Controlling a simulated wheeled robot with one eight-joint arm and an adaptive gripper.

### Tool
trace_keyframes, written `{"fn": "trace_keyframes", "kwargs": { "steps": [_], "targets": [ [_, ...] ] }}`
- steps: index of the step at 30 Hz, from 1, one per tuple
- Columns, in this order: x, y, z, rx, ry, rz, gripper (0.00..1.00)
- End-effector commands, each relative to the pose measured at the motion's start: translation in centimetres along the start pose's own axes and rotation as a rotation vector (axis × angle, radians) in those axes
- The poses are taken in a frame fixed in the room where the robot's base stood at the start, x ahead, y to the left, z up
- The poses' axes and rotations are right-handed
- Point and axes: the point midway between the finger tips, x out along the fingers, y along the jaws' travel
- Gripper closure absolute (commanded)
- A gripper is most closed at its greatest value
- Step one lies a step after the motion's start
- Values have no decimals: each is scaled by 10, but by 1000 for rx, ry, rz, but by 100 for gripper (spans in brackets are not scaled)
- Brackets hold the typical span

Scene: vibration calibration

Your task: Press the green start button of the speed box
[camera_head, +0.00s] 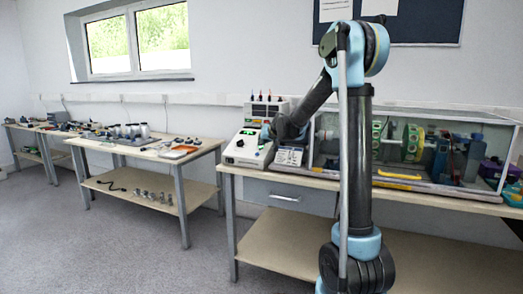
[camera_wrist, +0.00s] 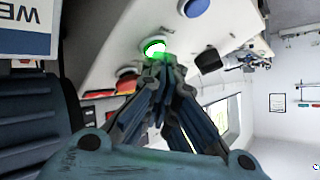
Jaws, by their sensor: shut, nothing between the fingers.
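The speed box (camera_head: 243,151) is a white box with a sloping top at the left end of the right-hand bench in the head view. Its white panel (camera_wrist: 110,45) fills the upper middle of the wrist view. The green start button (camera_wrist: 154,46) shows as a bright green ring with a pale centre. My gripper (camera_wrist: 160,64) is shut and empty, with its fingertips right at the button's near edge in the picture. I cannot tell whether they touch it. In the head view my gripper (camera_head: 267,133) is small beside the speed box.
A blue round part (camera_wrist: 195,7) and a black knob (camera_wrist: 208,60) lie near the button in the wrist view. A clear-walled case (camera_head: 450,155) with green discs stands right of the box. A power supply (camera_head: 266,110) with coloured plugs stands behind. Open floor (camera_head: 130,240) lies left.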

Motion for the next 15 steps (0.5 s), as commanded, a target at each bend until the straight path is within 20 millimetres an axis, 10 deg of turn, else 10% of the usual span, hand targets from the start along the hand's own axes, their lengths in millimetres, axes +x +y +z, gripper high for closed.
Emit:
{"fn": "trace_keyframes", "kwargs": {
  "steps": [15],
  "targets": [
    [-9,-7,-7,0,0,0,100]
  ]
}}
